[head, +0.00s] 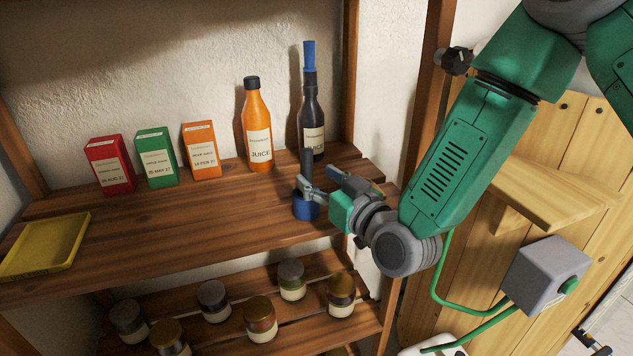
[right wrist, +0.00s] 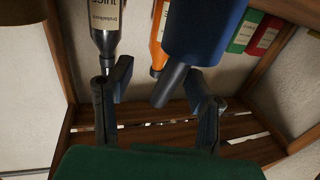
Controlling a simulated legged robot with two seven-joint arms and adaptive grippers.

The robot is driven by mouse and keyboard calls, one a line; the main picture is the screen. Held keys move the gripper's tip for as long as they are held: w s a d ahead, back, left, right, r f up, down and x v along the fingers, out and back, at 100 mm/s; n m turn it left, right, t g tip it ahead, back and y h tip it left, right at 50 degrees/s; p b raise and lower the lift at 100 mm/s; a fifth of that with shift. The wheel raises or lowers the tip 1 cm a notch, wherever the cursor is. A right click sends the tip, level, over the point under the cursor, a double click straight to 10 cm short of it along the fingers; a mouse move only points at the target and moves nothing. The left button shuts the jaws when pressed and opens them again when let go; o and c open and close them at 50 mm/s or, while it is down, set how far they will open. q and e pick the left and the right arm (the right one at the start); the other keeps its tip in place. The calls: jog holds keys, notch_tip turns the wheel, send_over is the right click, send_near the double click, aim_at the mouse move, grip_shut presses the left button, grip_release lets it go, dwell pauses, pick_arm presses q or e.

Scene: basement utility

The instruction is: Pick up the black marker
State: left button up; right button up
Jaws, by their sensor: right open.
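The black marker (head: 307,163) stands upright in a small blue holder (head: 305,208) on the upper wooden shelf. In the right wrist view, which is upside down, the marker (right wrist: 170,86) sticks out of the blue holder (right wrist: 203,30). My right gripper (head: 318,180) is open at the holder, its fingers around the height where the marker meets it. In the right wrist view, the marker's end shows between the two spread fingers (right wrist: 160,100); I cannot tell whether they touch it. The lower part of the marker is hidden in the holder. My left gripper is not in view.
A dark bottle (head: 312,125) with a blue cylinder above it stands behind the marker, beside an orange juice bottle (head: 258,125). Red, green and orange boxes (head: 155,157) stand left. A yellow tray (head: 45,245) lies far left. Several jars (head: 260,318) fill the lower shelf.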

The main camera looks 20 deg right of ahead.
aim_at(297, 193)
jog(key=shift+w+a, duration=0.35)
jog(key=shift+w, duration=0.05)
jog(key=a, duration=0.3)
jog(key=shift+w+a+r, duration=0.1)
jog(key=shift+r, duration=0.15)
jog(key=shift+a, duration=0.15)
jog(key=c, duration=0.7)
jog(key=shift+d, duration=0.2)
grip_shut()
jog(key=shift+d+f, duration=0.15)
jog(key=shift+d, duration=0.45)
jog(key=shift+d+f, duration=0.15)
jog(key=shift+d, duration=0.4)
jog(key=shift+a, duration=0.65)
jog(key=r, duration=0.3)
jog(key=r+p, duration=0.1)
jog(key=r, duration=0.5)
jog(key=shift+d+r, duration=0.25)
jog(key=shift+d, duration=0.05)
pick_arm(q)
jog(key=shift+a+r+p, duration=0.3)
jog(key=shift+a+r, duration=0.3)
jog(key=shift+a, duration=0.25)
pick_arm(e)
jog(key=shift+a+r, duration=0.2)
jog(key=shift+r, duration=0.25)
jog(key=shift+d, duration=0.1)
